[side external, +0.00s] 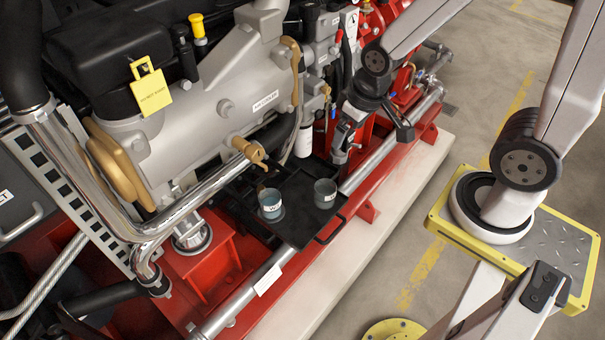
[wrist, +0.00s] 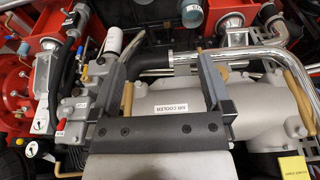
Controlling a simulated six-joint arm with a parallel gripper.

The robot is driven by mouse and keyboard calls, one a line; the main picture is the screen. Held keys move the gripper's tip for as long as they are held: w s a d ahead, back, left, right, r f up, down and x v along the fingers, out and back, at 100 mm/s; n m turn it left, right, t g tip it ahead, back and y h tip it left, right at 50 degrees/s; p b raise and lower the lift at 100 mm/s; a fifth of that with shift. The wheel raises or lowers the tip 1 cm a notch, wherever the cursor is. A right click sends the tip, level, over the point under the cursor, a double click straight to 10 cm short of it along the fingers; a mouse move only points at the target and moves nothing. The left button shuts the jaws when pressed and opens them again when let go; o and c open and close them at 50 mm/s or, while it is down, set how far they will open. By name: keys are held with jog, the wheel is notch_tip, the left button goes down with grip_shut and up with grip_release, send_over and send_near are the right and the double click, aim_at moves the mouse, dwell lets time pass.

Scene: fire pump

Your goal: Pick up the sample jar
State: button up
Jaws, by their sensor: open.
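Two small open jars stand upright in a black tray (side external: 292,238) beside the engine. The left jar (side external: 270,205) has a white label and looks blue-grey inside. The right jar (side external: 325,194) is darker grey, also with a white label. I cannot read the labels, so I cannot tell which is the sample jar. My gripper (side external: 374,128) is up and to the right of the jars, apart from both. In the wrist view, my gripper (wrist: 158,62) is open with nothing between its fingers. A blue-grey jar (wrist: 192,14) shows at that view's top edge, beyond the fingertips.
A brass tap (side external: 250,151) hangs close above the left jar. A chrome pipe (side external: 150,225) and a grey cooler housing (side external: 225,100) crowd the left. A white filter (side external: 304,140) stands behind the tray. A red frame rail (side external: 375,195) runs along the right side.

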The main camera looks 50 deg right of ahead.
jog(key=w+a+f+m+g+y, duration=0.35)
jog(key=a+f+m+y, duration=0.6)
jog(key=m, duration=0.45)
jog(key=w+d+f+m+t, duration=0.3)
jog(key=w+f+m+t, duration=0.7)
jog(key=m, duration=0.3)
jog(key=shift+w+f, duration=0.55)
jog(key=shift+w, duration=0.25)
jog(key=shift+f+t, duration=0.1)
jog(key=shift+t, duration=0.15)
jog(key=shift+f, duration=1.8)
